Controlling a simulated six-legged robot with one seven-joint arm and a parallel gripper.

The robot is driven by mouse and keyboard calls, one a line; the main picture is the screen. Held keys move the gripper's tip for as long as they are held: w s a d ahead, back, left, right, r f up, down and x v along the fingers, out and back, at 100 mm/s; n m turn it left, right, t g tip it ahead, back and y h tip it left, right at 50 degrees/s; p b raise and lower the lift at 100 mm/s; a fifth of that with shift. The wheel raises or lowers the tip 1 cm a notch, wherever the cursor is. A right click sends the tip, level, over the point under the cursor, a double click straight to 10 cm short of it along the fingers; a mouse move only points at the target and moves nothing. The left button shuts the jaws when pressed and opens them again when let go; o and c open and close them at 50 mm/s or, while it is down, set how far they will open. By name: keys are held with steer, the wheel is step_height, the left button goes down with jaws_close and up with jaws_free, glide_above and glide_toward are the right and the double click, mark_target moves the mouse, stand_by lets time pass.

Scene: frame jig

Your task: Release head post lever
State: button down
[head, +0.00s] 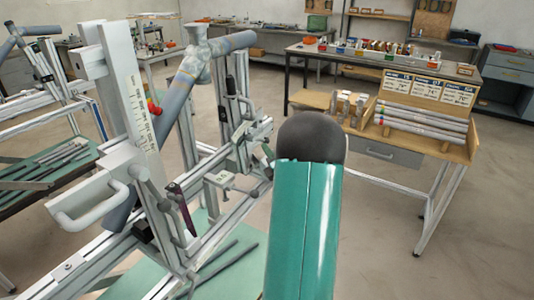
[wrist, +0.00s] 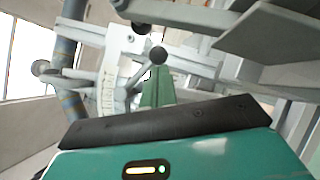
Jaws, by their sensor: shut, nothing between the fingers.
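The frame jig's head post (head: 125,95) is a pale upright plate with a printed scale, standing at left in the head view. The scaled plate (wrist: 112,75) also shows tilted at left in the wrist view. A lever with a black ball knob (wrist: 158,55) stands just beyond the fingertips of my gripper (wrist: 157,76). My green fingers are together and empty; I cannot tell whether they touch the knob. Another dark knob (wrist: 121,4) is at the top edge. I cannot tell for sure which one is the head post lever. My own arm hides my gripper in the head view.
Grey bike tubes (head: 190,70) are held in the jig, close to the post. A grey handle (head: 88,207) sticks out at the lower left. A wooden workbench (head: 470,150) with boxes and tubes stands at right. The floor between is clear.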

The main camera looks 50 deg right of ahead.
steer(key=shift+w+d+r+n+t, duration=0.15)
steer(key=shift+d+r+n+t, duration=0.35)
steer(key=shift+d+r+n, duration=0.25)
steer(key=shift+d+r, duration=0.1)
stand_by(0.5)
